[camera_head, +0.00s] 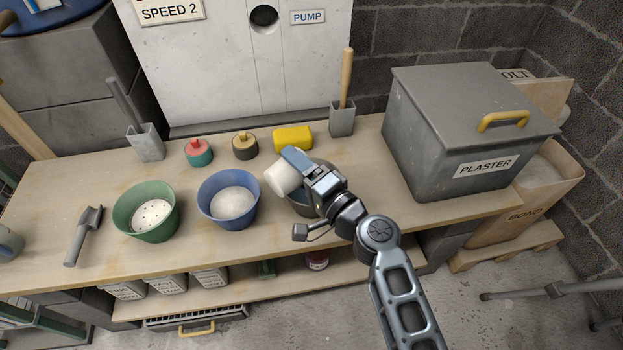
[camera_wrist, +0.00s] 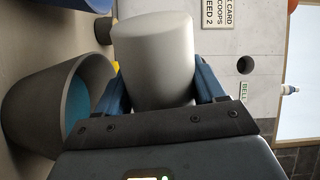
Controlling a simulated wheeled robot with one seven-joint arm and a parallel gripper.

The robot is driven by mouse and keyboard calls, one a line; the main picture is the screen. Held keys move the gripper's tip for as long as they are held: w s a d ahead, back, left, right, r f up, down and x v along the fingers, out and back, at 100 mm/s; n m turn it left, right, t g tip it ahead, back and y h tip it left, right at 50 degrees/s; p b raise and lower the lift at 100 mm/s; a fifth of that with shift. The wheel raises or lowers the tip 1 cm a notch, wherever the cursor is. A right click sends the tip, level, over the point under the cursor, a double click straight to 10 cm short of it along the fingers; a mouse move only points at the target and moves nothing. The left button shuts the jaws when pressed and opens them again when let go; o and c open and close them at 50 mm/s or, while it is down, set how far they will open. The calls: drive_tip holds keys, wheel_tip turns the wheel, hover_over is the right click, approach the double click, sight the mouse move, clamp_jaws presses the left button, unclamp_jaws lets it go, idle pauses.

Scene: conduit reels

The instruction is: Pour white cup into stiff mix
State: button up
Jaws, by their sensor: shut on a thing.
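The white cup (camera_head: 283,180) is in my gripper (camera_head: 301,168), off the bench and tilted to one side. In the wrist view the white cup (camera_wrist: 155,62) sits between the two blue fingers of my gripper (camera_wrist: 160,85). Whether anything is in it is hidden. A grey bowl (camera_wrist: 25,112) with blue inside shows beside the cup in the wrist view; in the head view my gripper mostly covers it. A blue bowl (camera_head: 207,206) holds a smooth pale mix (camera_head: 233,203). A green bowl (camera_head: 130,222) holds a white mix with dark dots (camera_head: 153,215). No label marks which mix is stiff.
A trowel (camera_head: 85,232) lies left on the bench (camera_head: 345,228). Behind the bowls stand a red-topped pot (camera_head: 199,153), a dark pot (camera_head: 245,146), a yellow block (camera_head: 293,139) and two holders with handles (camera_head: 147,142) (camera_head: 342,119). A plaster bin (camera_head: 440,130) fills the right end.

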drive_tip(key=shift+w+d+f+m, duration=0.15)
drive_tip(key=shift+f+m, duration=0.15)
drive_tip(key=shift+m, duration=0.2)
drive_tip(key=shift+w+d+r+m+p, duration=0.15)
drive_tip(key=shift+w+m, duration=0.05)
drive_tip(key=shift+m, duration=0.7)
drive_tip(key=shift+w+d+r+m+p, duration=0.1)
drive_tip(key=shift+w+d+m+p, duration=0.1)
drive_tip(key=shift+m, duration=0.7)
idle(1.3)
drive_tip(key=shift+w+d+m+p, duration=0.2)
drive_tip(key=shift+m+p, duration=0.05)
drive_tip(key=shift+m, duration=0.55)
drive_tip(key=shift+w+d+m+p, duration=0.15)
drive_tip(key=shift+m+p, duration=0.05)
drive_tip(key=shift+m, duration=0.6)
idle(1.1)
